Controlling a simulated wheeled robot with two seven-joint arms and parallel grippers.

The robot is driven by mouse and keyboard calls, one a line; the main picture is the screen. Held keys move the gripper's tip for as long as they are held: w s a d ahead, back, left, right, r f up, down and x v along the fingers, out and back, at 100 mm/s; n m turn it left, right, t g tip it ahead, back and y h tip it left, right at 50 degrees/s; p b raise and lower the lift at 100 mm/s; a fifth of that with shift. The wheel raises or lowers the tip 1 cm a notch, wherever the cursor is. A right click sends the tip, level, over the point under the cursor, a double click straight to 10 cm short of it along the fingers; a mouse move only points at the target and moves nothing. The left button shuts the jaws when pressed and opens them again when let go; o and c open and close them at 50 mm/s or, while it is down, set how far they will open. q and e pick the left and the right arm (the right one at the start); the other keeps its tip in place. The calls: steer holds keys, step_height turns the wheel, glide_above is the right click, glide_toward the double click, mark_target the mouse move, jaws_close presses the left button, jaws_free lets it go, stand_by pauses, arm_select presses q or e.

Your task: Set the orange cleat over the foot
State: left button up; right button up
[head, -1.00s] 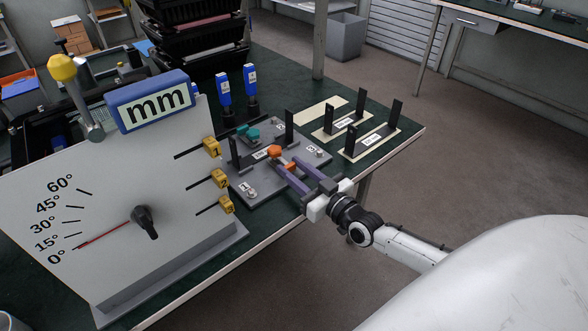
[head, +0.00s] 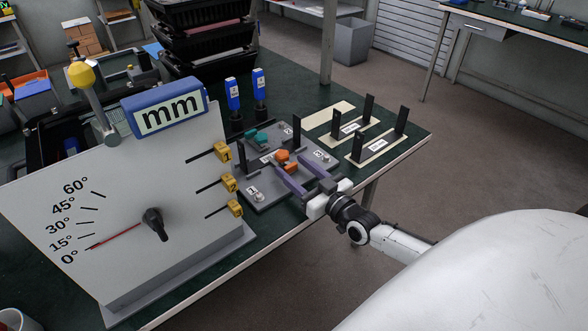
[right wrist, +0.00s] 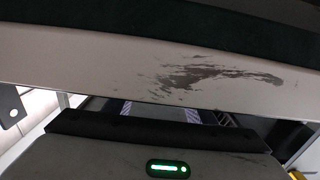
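The orange cleat (head: 283,156) is at the middle of the grey fixture plate (head: 262,201) in the head view, by a small white label. Its lower part lies near the purple fingertips of my right gripper (head: 288,165). The two fingers stand apart, with a gap between them and the cleat at the gap's far end. I cannot make out the foot, or whether the cleat sits fully down. The right wrist view shows mostly the pale table edge (right wrist: 130,62) and my gripper body, not the cleat. My left gripper is not in view.
A teal cleat (head: 262,139) and dark uprights (head: 297,131) stand on the plate. The large "mm" gauge board (head: 115,200) with yellow tags is at left. Blue-topped items (head: 233,94) stand behind. Pale label plates (head: 375,145) with black posts are at right.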

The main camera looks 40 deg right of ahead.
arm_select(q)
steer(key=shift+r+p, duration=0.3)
arm_select(e)
steer(key=s, duration=1)
steer(key=shift+s, duration=0.2)
